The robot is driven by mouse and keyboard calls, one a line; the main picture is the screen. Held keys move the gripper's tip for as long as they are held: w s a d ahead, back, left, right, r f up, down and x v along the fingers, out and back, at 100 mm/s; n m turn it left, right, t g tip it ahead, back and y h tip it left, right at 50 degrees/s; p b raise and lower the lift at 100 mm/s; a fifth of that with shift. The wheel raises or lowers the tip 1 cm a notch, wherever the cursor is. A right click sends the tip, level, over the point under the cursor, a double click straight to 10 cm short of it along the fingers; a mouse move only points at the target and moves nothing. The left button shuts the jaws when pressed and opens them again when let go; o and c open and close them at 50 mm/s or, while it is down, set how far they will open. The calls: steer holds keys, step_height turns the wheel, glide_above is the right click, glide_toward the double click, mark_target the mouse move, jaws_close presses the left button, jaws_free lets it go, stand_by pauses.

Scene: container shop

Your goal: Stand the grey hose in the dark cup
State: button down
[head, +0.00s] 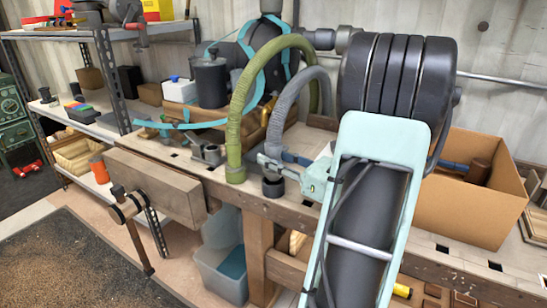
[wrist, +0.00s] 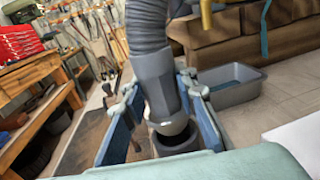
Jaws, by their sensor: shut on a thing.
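The grey hose (head: 289,93) is ribbed and arches down at the middle of the bench. In the wrist view the hose (wrist: 147,27) ends in a smooth grey cuff, slightly tilted. My gripper (head: 272,163) is shut on this cuff, with its blue fingers on either side in the wrist view (wrist: 158,95). The dark cup (head: 273,188) stands upright on the bench directly below the cuff. In the wrist view the cuff's lower end is over the mouth of the dark cup (wrist: 177,142). I cannot tell whether it is inside the rim.
A green ribbed hose (head: 239,105) arches just left of the grey one. A metal fitting (head: 208,153) sits farther left on the bench. A vise (head: 155,185) is at the bench's left front. An open cardboard box (head: 475,210) stands on the right, beyond my arm.

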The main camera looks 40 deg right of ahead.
steer(key=shift+f+b, duration=0.8)
steer(key=shift+f, duration=0.6)
stand_by(1.4)
steer(key=c, duration=1.5)
jaws_free()
steer(key=shift+o, duration=0.2)
steer(key=shift+s, duration=0.1)
steer(key=v, duration=1.2)
